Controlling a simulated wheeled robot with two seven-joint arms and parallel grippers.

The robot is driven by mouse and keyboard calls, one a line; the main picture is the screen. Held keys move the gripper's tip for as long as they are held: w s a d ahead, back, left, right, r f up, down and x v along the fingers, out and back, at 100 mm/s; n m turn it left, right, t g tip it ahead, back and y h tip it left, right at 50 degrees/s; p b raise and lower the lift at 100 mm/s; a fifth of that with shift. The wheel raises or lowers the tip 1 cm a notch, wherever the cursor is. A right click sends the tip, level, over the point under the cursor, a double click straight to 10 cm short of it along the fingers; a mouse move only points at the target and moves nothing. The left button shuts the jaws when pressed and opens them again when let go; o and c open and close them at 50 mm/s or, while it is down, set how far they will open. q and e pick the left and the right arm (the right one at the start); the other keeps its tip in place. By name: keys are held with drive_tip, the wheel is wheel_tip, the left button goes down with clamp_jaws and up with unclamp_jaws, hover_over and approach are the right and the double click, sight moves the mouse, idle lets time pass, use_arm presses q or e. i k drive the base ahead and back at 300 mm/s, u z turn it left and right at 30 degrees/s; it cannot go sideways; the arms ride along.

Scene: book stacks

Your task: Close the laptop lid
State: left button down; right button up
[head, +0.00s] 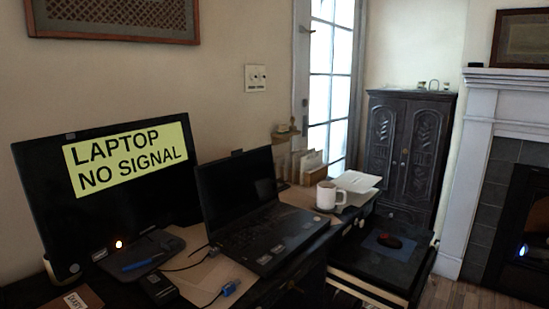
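A black laptop (250,215) stands on the desk in the middle of the head view. Its lid (238,184) is open and upright, leaning slightly back, with a dark screen. Its keyboard base (270,236) lies flat and faces to the lower right. Neither of my grippers shows in the head view, so I cannot see where they are relative to the laptop.
A monitor (105,195) with a yellow "LAPTOP NO SIGNAL" label stands left of the laptop. A white mug (330,196) and papers (357,181) are to its right. A blue-ended cable (229,288) lies in front.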

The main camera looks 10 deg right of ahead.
sight(232, 190)
drive_tip(key=z, duration=1.8)
drive_tip(key=i, duration=2.2)
drive_tip(key=u, duration=3.7)
